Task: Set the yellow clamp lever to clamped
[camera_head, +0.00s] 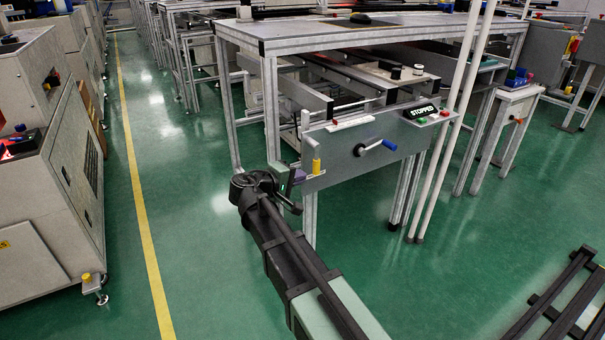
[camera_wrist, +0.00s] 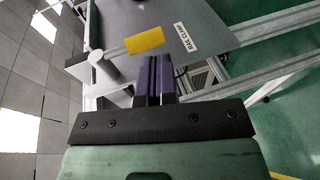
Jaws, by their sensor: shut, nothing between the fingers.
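The clamp lever has a yellow grip (camera_head: 316,166) and sits at the left end of the grey front panel (camera_head: 345,171). In the wrist view its yellow grip (camera_wrist: 145,40) is on the right of a pale shaft that runs left to a round hub (camera_wrist: 97,57). A label reading RAIL CLAMP (camera_wrist: 179,38) is beside it on the panel. My gripper (camera_head: 299,174) is at the panel's left edge, just left of the lever. In the wrist view my gripper's purple fingers (camera_wrist: 154,60) are together and empty, just below the yellow grip. I cannot tell whether they touch it.
The panel also bears a blue-handled crank (camera_head: 388,145), a STOPPED display (camera_head: 420,112) and small buttons. A workbench (camera_head: 330,37) overhangs the mechanism behind it. White posts (camera_head: 455,120) stand at the panel's right. Green floor (camera_head: 450,280) is open in front.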

